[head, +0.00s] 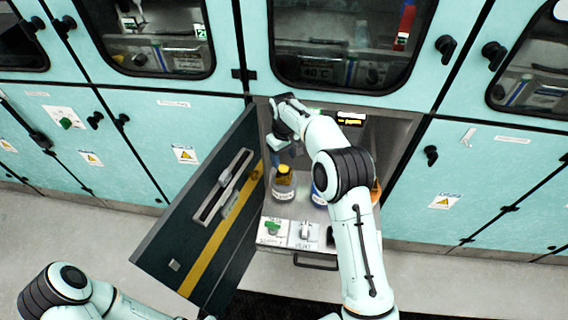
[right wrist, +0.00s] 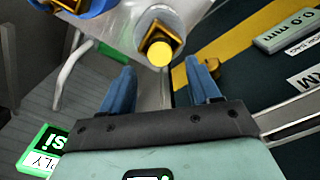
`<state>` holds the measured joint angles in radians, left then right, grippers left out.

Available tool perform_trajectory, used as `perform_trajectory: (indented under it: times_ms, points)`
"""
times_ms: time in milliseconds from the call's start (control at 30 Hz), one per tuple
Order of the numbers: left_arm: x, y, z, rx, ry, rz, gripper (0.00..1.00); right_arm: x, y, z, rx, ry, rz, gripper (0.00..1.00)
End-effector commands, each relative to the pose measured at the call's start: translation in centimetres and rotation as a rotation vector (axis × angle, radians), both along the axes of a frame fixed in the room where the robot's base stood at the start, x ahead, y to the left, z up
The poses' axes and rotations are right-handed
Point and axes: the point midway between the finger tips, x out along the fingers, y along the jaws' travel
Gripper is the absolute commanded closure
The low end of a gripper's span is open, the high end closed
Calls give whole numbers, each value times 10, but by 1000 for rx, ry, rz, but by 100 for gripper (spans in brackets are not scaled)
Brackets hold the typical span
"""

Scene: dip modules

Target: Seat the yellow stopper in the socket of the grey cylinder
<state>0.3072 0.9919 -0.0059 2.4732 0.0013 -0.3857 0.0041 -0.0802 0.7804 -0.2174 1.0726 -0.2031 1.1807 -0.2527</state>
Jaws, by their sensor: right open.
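The grey cylinder (head: 284,194) stands upright on the shelf of the open cabinet, near the door. A yellow piece with dark sides, seemingly the stopper (head: 284,172), shows at its top. In the right wrist view the stopper's round yellow face (right wrist: 159,54) sits within a dark gold square frame on the grey cylinder (right wrist: 183,18); how deep it sits I cannot tell. My right gripper (head: 283,154) is just above the cylinder. Its blue fingers are open (right wrist: 161,68), one each side of the yellow face in that view, with nothing visibly held. My left gripper is out of view.
A blue cylinder (head: 319,193) stands right of the grey one, and an orange one (head: 376,191) is partly hidden by my right arm. The open dark door (head: 195,225) with a yellow stripe bounds the left. A panel with switches (head: 288,233) lies in front.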

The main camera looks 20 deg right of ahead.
Motion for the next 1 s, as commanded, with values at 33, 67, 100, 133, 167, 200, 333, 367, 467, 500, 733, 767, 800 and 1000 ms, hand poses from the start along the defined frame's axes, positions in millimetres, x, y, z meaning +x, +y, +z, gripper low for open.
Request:
perform_trajectory:
  times_ms: [33,67,100,133,167,200,333,367,467,500,733,767,800,1000]
  points:
    - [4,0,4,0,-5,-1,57,2,0,15,1,-7,0,38]
    - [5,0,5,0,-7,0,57,2,0,22,0,-5,0,38]
    - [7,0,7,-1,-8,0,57,2,0,29,0,-5,0,38]
    - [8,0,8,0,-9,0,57,2,0,35,0,-4,0,38]
    - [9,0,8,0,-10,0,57,1,0,40,0,-4,0,38]
    - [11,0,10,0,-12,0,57,2,0,46,0,-4,0,38]
    - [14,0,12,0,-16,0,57,1,0,59,-1,-2,0,38]
    - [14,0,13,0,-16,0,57,1,0,61,-1,-2,0,38]
    - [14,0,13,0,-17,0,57,0,0,64,-1,0,0,38]
    - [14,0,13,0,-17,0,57,0,0,64,-1,1,0,38]
    - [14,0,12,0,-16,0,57,0,0,64,0,1,0,38]
    - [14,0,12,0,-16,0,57,0,0,64,0,1,0,38]
    - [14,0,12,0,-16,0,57,0,0,64,0,1,0,38]
    - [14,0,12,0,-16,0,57,0,0,64,0,1,0,38]
